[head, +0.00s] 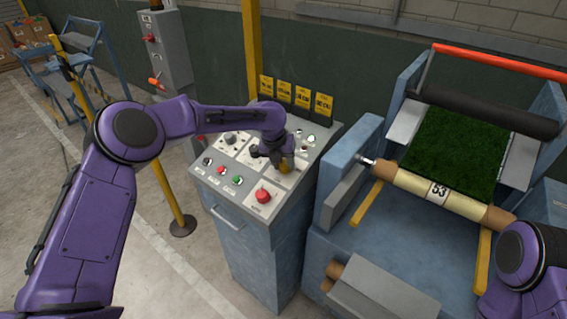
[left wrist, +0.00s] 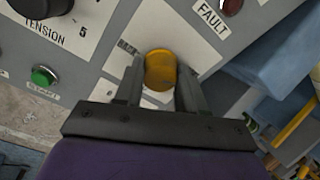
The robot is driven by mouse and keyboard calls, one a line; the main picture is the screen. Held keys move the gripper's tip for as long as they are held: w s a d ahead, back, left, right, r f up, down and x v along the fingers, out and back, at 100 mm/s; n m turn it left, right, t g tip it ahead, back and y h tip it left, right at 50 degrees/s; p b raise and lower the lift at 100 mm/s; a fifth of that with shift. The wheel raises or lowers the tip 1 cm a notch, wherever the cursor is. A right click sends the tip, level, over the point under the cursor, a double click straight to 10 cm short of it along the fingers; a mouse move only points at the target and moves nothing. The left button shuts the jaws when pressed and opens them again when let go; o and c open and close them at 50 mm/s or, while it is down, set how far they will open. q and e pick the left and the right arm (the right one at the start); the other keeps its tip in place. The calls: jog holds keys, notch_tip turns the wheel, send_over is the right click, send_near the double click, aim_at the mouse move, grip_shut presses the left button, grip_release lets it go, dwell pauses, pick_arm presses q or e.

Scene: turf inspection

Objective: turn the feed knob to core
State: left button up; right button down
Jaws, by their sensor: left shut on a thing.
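A yellow knob (head: 286,168) sits on the sloped top of the control panel (head: 228,200). My left gripper (head: 276,162) reaches down over the panel with its fingers on either side of the knob, shut on it. In the left wrist view the round yellow knob (left wrist: 161,69) stands between the two dark fingers (left wrist: 160,88). The label beside it is mostly covered, and I cannot read which setting the knob points to. My right gripper is out of view; only part of my right arm shows at the lower right.
The black tension knob (left wrist: 40,5) and green start button (left wrist: 44,76) are close by. A red button (head: 263,196) sits at the panel's front corner. A turf roller machine (head: 340,240) stands right of the panel, and a yellow post (head: 165,185) stands left.

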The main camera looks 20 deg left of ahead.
pick_arm(q)
jog(key=shift+s+f+m, duration=0.15)
jog(key=shift+f+m, duration=0.15)
jog(key=shift+m, duration=0.2)
jog(key=o, duration=1.1)
jog(key=shift+c, duration=0.2)
jog(key=shift+r, duration=0.1)
jog(key=shift+r, duration=0.2)
jog(key=b+v, duration=0.3)
jog(key=v, duration=0.7)
jog(key=shift+d+r, duration=0.1)
